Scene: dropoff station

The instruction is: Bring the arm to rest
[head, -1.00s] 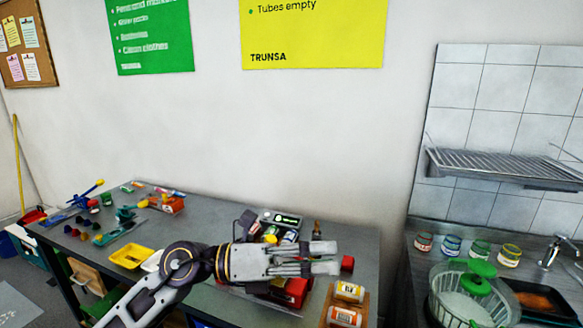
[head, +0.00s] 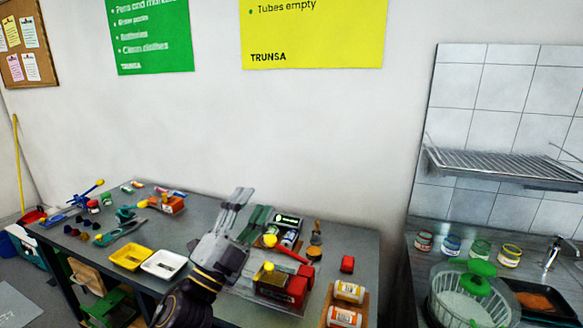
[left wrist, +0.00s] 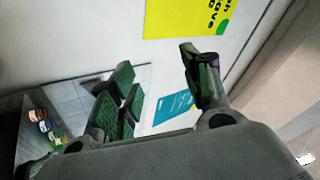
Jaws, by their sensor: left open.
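My left arm comes in from the bottom of the head view. Its gripper (head: 238,197) points up and away, over the middle of the grey table (head: 210,215), and holds nothing that I can see. In the left wrist view the two dark fingers of this gripper (left wrist: 157,80) stand apart, with wall and the yellow poster (left wrist: 185,15) beyond them. Whether the gripper touches anything on the table I cannot tell. My right gripper does not show.
A yellow tray (head: 128,258) and a white tray (head: 164,265) lie left of my arm. A sink counter (head: 412,262) stands further right.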

